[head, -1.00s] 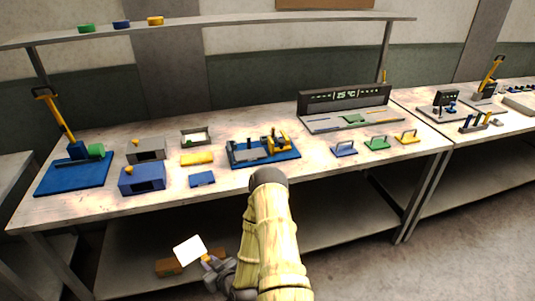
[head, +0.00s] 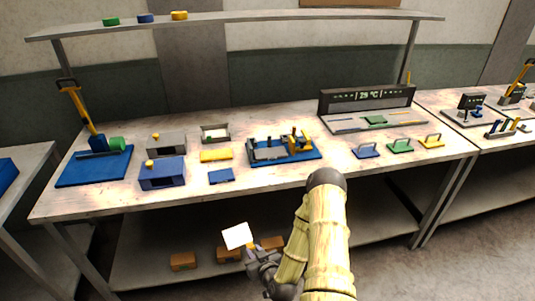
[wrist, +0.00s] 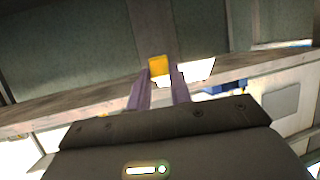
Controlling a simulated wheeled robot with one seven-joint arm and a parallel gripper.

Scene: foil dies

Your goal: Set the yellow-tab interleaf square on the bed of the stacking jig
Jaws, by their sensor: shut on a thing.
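The interleaf (head: 237,236) is a thin white square, held out in front of the bench below the height of its top. In the wrist view its yellow tab (wrist: 158,66) sits between the two fingers, with the white sheet (wrist: 196,70) beyond. My gripper (head: 251,248) is shut on the tab; the fingers also show in the wrist view (wrist: 160,84). A blue-based fixture (head: 284,158) with grey and yellow parts stands mid-bench; I cannot tell for sure whether it is the stacking jig.
A lever press (head: 95,165) on a blue base stands at the left. Blue (head: 162,174) and grey (head: 167,143) boxes, a yellow block (head: 216,155) and a blue pad (head: 221,176) lie between. Handled plates (head: 400,147) sit right. Brown blocks (head: 183,261) lie on the lower shelf.

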